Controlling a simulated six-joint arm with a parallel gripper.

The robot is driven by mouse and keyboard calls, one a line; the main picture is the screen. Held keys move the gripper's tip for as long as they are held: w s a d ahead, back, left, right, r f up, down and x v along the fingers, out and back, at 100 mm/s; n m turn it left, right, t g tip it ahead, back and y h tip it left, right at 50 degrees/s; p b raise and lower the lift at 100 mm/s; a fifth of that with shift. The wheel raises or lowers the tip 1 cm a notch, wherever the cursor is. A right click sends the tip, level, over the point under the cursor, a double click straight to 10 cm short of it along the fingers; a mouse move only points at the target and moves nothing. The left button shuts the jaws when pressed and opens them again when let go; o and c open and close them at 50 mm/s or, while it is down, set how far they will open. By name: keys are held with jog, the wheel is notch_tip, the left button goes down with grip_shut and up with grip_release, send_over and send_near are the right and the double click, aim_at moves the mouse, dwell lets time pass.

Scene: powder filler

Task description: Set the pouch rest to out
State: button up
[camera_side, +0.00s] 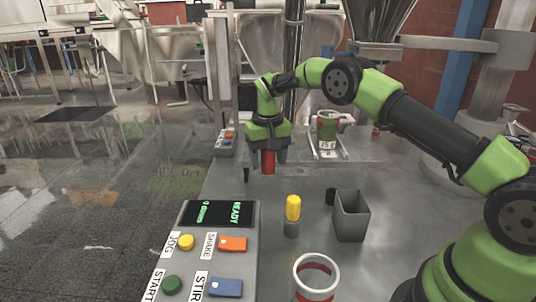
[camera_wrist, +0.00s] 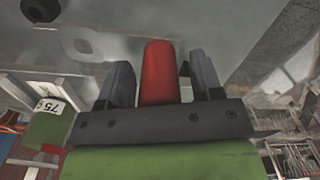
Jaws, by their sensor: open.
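My gripper (camera_side: 268,158) points down over the grey bench, with its jaws apart. A red upright cylinder, like a handle (camera_side: 268,166), stands between the jaws. In the wrist view the red handle (camera_wrist: 160,75) has a visible gap to each finger. What it is fixed to is hidden. Behind and to the right, a green and red pouch (camera_side: 327,127) with a 75 g label stands on a pale rest (camera_side: 330,155). I cannot tell whether the red handle belongs to that rest. The label also shows at the left in the wrist view (camera_wrist: 47,106).
A yellow-topped handle (camera_side: 293,208), an open grey bin (camera_side: 351,217) and a red and white cup (camera_side: 316,277) stand in front. A control panel with a READY display (camera_side: 218,213) lies front left. A steel hopper (camera_side: 378,20) hangs at the back.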

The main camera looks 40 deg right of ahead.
notch_tip(320, 180, up, 10)
jog(key=shift+f, duration=0.1)
dwell(0.4)
